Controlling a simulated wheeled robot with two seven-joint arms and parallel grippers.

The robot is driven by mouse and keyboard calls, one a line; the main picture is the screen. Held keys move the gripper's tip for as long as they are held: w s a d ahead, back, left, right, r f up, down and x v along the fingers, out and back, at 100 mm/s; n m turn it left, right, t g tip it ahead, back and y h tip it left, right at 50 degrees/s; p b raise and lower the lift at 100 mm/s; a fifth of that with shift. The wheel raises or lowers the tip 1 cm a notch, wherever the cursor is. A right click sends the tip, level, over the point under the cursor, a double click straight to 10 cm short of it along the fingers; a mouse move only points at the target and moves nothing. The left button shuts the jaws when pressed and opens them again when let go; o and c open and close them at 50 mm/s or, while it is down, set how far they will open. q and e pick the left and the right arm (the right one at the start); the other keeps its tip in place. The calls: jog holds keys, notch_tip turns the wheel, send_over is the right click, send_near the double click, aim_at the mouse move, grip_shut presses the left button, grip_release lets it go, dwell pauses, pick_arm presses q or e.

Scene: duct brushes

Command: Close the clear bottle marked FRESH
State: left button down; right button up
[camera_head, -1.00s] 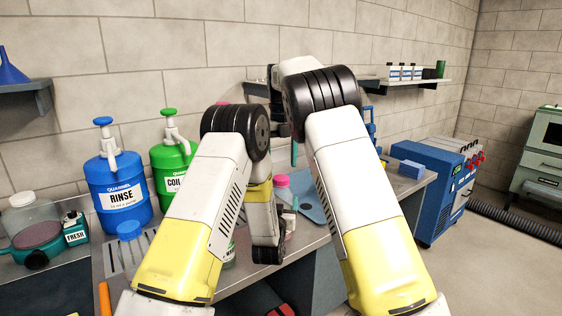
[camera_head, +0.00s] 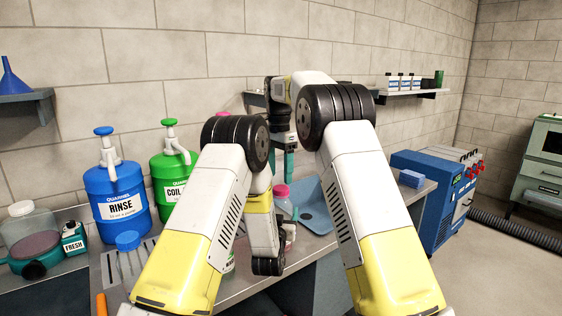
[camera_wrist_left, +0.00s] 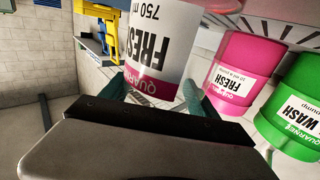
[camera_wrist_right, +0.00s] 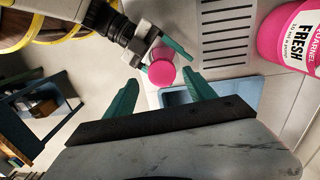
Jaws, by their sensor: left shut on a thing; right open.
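The FRESH bottle (camera_wrist_left: 158,50) fills the top of the left wrist view, its white label upside down and a pink band at its lower edge. My left gripper (camera_wrist_left: 160,92) is shut on it. In the right wrist view, a round pink top (camera_wrist_right: 161,72) shows between the left gripper's teal fingers. I cannot tell whether this is a cap or the bottle's contents. It also shows in the head view (camera_head: 281,190). My right gripper (camera_wrist_right: 160,84) is open and empty, its fingers pointing toward the pink top. In the head view, it (camera_head: 281,163) hangs above the pink top.
A blue tray (camera_head: 316,208) lies right of the bottle. The blue RINSE jug (camera_head: 118,190) and green COIL jug (camera_head: 168,171) stand at the left. A slotted grate (camera_wrist_right: 228,35) is on the bench.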

jog(key=n, duration=0.4)
jog(key=shift+r+n, duration=0.1)
jog(key=shift+n, duration=0.3)
jog(key=n, duration=0.6)
jog(key=shift+r+n, duration=0.15)
jog(key=shift+n, duration=0.15)
jog(key=n, duration=0.4)
jog(key=shift+r, duration=0.15)
jog(key=n, duration=0.5)
jog(key=shift+r, duration=0.2)
jog(key=n, duration=0.6)
jog(key=shift+r+n, duration=0.3)
jog(key=n, duration=0.4)
jog(key=shift+w+d+r, duration=0.1)
jog(key=shift+r, duration=0.15)
jog(key=n, duration=0.4)
jog(key=shift+d+r, duration=0.1)
jog(key=shift+r, duration=0.15)
jog(key=n, duration=0.5)
jog(key=shift+r, duration=0.3)
jog(key=shift+f, duration=0.1)
